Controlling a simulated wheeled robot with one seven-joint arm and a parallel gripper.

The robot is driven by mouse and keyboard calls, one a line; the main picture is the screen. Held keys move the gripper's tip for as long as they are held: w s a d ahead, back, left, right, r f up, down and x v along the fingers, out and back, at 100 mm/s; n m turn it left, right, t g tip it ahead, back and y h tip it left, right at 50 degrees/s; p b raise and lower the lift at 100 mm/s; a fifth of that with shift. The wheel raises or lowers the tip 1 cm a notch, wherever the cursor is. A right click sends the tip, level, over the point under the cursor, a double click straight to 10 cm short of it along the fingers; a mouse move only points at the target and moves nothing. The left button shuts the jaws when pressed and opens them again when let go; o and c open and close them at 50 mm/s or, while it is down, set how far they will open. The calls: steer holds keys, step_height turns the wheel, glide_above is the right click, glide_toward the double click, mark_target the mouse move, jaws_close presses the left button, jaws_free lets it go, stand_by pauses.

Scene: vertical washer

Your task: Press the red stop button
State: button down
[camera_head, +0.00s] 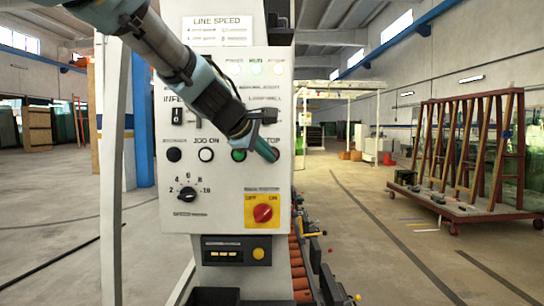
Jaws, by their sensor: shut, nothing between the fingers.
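The white control panel (221,185) of the washer stands upright in the middle of the head view. The red stop button (276,155) is at its right side under a label ending in "TOP", largely hidden behind my fingers. My gripper (266,150) comes down from the upper left and is shut and empty. Its tip overlaps the stop button in this view. I cannot tell whether it touches the button.
A green button (238,155), a white button (206,155) and a black button (174,155) share the row. Below are a black dial (188,194) and a red-and-yellow main switch (262,212). A wooden rack (465,150) stands at right; floor between is mostly clear.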

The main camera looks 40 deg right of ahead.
steer(key=shift+w+d, duration=0.35)
steer(key=shift+w, duration=0.1)
stand_by(0.7)
steer(key=shift+s+a, duration=0.6)
steer(key=shift+s, duration=0.15)
steer(key=s+a, duration=0.1)
steer(key=s, duration=0.1)
steer(key=s+a, duration=0.2)
steer(key=shift+a, duration=0.1)
stand_by(0.5)
steer(key=shift+w, duration=0.1)
stand_by(0.7)
